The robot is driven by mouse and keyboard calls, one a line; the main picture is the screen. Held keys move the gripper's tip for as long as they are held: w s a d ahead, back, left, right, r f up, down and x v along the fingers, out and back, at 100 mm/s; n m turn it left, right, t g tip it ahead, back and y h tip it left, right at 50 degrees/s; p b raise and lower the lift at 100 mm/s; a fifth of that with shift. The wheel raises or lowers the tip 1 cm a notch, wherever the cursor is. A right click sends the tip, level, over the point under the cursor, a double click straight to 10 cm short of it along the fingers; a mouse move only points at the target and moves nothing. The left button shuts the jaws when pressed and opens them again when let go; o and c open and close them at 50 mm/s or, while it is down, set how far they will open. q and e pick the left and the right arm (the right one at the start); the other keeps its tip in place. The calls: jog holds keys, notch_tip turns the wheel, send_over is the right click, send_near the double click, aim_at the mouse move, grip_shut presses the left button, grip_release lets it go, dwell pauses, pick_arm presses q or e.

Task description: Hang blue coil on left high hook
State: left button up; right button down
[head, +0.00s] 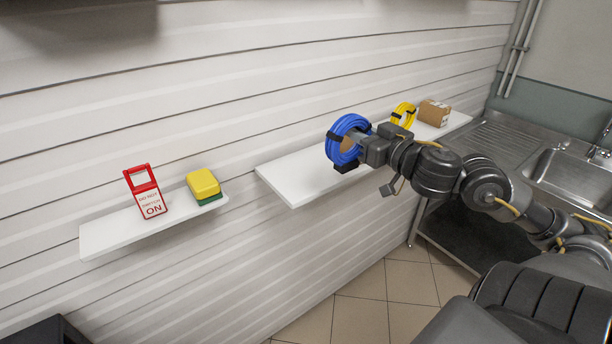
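The blue coil (337,152) stands roughly upright at the middle white shelf, with a dark tie on its left side. My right gripper (362,146) reaches it from the right and overlaps its right side. The fingertips are hidden at the coil, so I cannot tell whether they are closed on it. A small black block (346,167) shows just below the coil. I cannot tell whether the coil rests on it. No hook is visible on the wall. My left gripper is out of view.
The middle shelf (290,180) also bears a yellow coil (403,113) and a cardboard box (434,113) farther right. A lower left shelf (105,235) holds a red-and-white sign (148,193) and a yellow-green block (203,184). A sink (578,178) stands at right.

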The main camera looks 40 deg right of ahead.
aim_at(362, 118)
jog(key=r, duration=0.3)
jog(key=shift+d, duration=0.2)
jog(key=shift+d+f, duration=0.1)
jog(key=shift+d, duration=0.1)
jog(key=shift+a, duration=0.15)
